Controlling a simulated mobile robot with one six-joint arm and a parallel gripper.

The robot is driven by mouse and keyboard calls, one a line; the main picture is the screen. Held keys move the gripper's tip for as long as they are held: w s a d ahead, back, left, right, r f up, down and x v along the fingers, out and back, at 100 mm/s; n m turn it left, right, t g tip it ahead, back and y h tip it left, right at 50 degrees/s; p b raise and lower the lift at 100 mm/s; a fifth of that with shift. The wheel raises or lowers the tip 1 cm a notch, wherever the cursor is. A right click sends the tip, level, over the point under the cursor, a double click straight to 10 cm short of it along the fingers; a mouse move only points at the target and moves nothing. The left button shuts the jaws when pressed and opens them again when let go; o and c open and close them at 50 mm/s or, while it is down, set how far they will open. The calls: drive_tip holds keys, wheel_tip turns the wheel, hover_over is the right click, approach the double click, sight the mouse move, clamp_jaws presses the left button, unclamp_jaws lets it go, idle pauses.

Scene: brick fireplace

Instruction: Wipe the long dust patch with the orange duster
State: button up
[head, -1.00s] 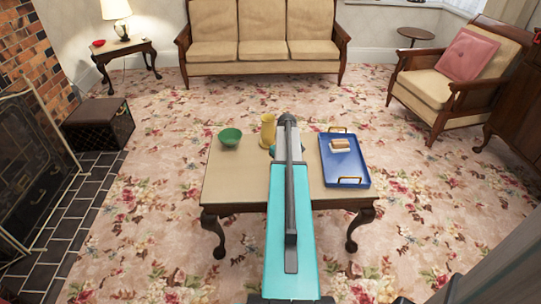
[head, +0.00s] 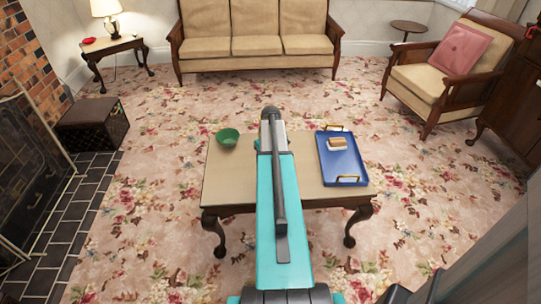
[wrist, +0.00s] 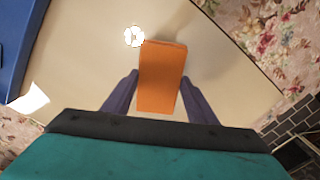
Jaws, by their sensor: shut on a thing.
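My gripper (wrist: 161,92) is shut on the orange duster (wrist: 163,75), a plain orange block between the two purple fingers in the wrist view. The duster is over the low table's (wrist: 225,75) pale top; I cannot tell whether it touches it. In the head view my arm hides the duster and the fingers. No long dust patch can be made out clearly. A small white ragged spot (wrist: 133,37) shows on the tabletop just beside the duster in the wrist view; I cannot tell whether it is dust or glare.
A green bowl (head: 227,138) stands at the table's back left. A blue tray (head: 334,172) with gold handles lies on the right, holding a tan block (head: 337,143). A sofa (head: 255,45), armchair (head: 435,80) and dark box (head: 92,125) stand around. Carpet surrounds the table.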

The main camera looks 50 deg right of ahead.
drive_tip(key=shift+s+d+r+p, duration=0.15)
drive_tip(key=shift+r+p, duration=0.9)
drive_tip(key=shift+r, duration=0.9)
drive_tip(key=shift+w+a, duration=0.2)
drive_tip(key=w+a+r+n, duration=0.2)
drive_tip(key=w+a+r, duration=0.2)
drive_tip(key=w+a, duration=0.3)
drive_tip(key=w+a+r+n, duration=0.1)
drive_tip(key=w+a+r, duration=0.25)
drive_tip(key=a, duration=0.65)
drive_tip(key=w+a+r+n, duration=0.2)
drive_tip(key=w+a+r, duration=0.1)
drive_tip(key=w+a, duration=0.45)
drive_tip(key=w+a+r+n, duration=0.1)
drive_tip(key=a+r, duration=0.4)
drive_tip(key=a, duration=0.9)
drive_tip(key=w+a+r+n, duration=0.1)
drive_tip(key=a+r+n, duration=0.3)
drive_tip(key=a, duration=1)
drive_tip(key=shift+r, duration=0.35)
